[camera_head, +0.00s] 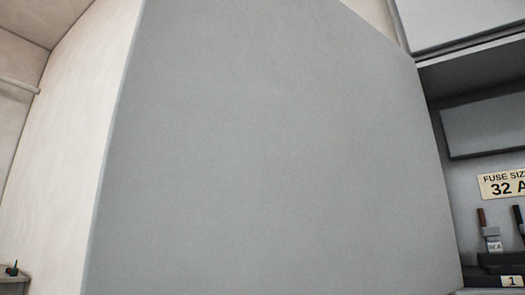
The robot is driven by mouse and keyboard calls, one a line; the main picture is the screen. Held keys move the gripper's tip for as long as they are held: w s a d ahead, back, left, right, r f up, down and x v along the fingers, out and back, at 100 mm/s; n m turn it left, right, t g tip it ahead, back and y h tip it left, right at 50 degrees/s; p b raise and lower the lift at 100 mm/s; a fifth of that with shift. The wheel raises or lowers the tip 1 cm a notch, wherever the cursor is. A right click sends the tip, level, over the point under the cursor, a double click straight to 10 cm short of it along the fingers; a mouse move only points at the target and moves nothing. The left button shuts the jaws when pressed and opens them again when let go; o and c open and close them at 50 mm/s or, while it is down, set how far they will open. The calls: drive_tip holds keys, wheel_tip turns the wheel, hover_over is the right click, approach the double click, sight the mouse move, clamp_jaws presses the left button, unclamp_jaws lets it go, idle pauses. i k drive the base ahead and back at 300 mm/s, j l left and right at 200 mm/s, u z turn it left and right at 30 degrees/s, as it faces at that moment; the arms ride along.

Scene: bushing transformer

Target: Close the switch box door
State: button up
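The switch box door (270,150) is a large flat grey panel that fills the middle of the head view. It stands open, swung out to the left of the box. Its left edge is nearest to me and its right edge meets the box. The switch box (485,130) shows only in part at the right, with its grey inside exposed. A handle or latch on the door does not show. My gripper is not in this view.
Inside the box are a "FUSE SIZE 32 A" label (503,184), fuse parts (488,240) and a "1" tag (512,281). A pale wall (75,130) is at the left. A grey ledge (14,284) with a small dark and green item is at lower left.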

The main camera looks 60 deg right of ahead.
sight(253, 147)
drive_tip(key=i, duration=1.5)
drive_tip(key=i+j+z, duration=0.1)
drive_tip(key=i+z, duration=0.3)
drive_tip(key=i+j+z, duration=0.2)
drive_tip(key=i+z, duration=0.3)
drive_tip(key=z, duration=3.8)
drive_tip(key=k+j, duration=0.2)
drive_tip(key=j, duration=0.15)
drive_tip(key=k+j, duration=0.15)
drive_tip(key=j, duration=0.2)
drive_tip(key=k+j+u, duration=0.1)
drive_tip(key=j, duration=0.25)
drive_tip(key=k+j, duration=0.3)
